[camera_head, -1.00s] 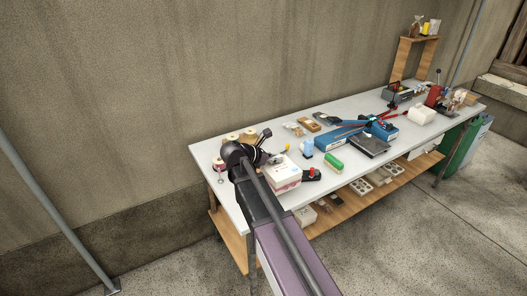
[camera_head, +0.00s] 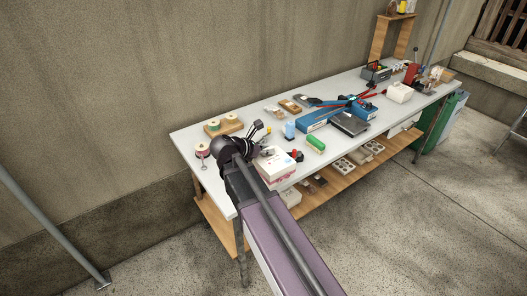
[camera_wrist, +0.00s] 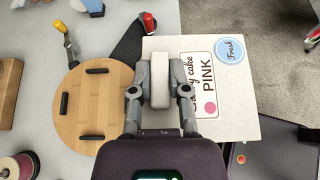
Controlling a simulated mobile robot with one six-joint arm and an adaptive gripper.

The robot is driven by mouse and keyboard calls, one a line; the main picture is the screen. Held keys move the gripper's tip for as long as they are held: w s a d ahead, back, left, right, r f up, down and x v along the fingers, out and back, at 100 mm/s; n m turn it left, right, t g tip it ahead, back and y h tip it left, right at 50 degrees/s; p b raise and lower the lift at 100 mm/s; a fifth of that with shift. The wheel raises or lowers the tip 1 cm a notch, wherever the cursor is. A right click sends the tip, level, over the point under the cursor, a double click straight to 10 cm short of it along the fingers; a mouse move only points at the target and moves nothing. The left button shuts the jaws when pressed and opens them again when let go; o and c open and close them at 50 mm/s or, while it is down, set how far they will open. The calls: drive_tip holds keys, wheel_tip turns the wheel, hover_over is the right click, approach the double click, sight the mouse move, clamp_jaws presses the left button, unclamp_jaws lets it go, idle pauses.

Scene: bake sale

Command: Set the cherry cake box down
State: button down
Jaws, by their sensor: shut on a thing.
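The cherry cake box (camera_head: 276,166) is white with pink on its side. In the wrist view its pale lid (camera_wrist: 245,122) carries a label reading "cake PINK" and a blue "Fresh" sticker. My gripper (camera_wrist: 163,95) is shut on the box's pale raised grip block (camera_wrist: 178,84), above the lid. In the head view my gripper (camera_head: 262,146) is partly hidden by my arm. The box is at the front edge of the grey worktable (camera_head: 190,148). I cannot tell whether its underside touches the tabletop.
A round wooden board (camera_wrist: 92,108) with black pegs lies left of the box. A red-tipped black tool (camera_wrist: 148,22) is close to the box's far left corner. A green brush (camera_head: 316,144) and blue trays (camera_head: 318,119) are farther right. Floor shows beyond the front edge.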

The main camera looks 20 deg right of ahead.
drive_tip(key=r+p, duration=0.4)
drive_tip(key=shift+w+r, duration=0.1)
drive_tip(key=shift+w, duration=0.1)
idle(0.3)
drive_tip(key=shift+s, duration=0.1)
idle(0.3)
